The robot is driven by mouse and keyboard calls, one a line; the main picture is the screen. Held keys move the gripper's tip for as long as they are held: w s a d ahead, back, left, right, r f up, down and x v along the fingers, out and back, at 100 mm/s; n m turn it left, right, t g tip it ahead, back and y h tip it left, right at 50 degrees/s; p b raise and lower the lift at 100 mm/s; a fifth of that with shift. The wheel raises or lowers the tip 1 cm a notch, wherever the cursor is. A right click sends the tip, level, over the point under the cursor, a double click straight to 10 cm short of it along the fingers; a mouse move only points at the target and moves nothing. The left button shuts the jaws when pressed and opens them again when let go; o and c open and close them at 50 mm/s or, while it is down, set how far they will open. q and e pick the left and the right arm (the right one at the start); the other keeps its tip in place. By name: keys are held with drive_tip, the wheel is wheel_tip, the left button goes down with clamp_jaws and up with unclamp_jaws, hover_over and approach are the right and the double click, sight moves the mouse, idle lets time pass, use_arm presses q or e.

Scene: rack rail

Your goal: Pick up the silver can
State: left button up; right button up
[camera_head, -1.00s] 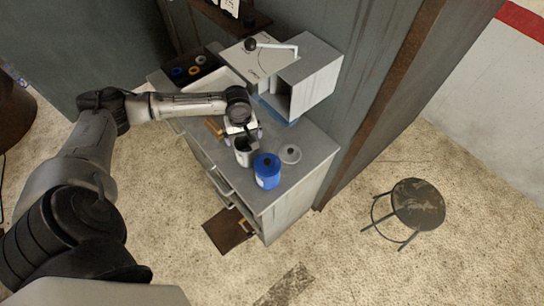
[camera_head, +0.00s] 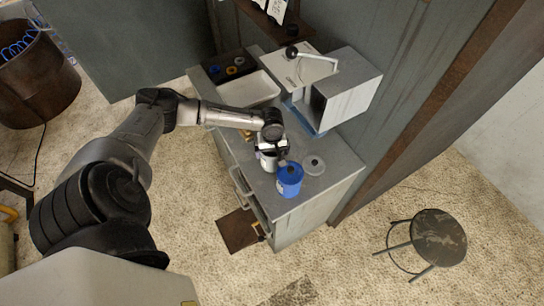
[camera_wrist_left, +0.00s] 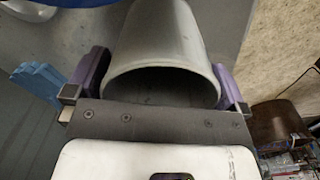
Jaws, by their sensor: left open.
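The silver can (camera_head: 268,164) stands on the grey cabinet top, just left of a blue canister, and is partly hidden by my left gripper in the head view. My left gripper (camera_head: 272,148) is over it, pointing down. In the left wrist view the silver can (camera_wrist_left: 165,45) lies between the two purple-padded fingers of my left gripper (camera_wrist_left: 162,75), its open rim facing the palm. The fingers are open, one on each side of the can. Whether either finger touches it is hard to tell. My right gripper is not in view.
The blue canister (camera_head: 289,181) stands close beside the can, with a round grey lid (camera_head: 314,165) right of it. The cabinet top (camera_head: 322,188) also carries a white tray (camera_head: 249,90) and a grey box-shaped machine (camera_head: 347,90). A stool (camera_head: 439,238) stands on the floor.

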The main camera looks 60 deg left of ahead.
use_arm(q)
drive_tip(key=shift+c, duration=0.2)
drive_tip(key=c, duration=0.7)
drive_tip(key=shift+c, duration=0.2)
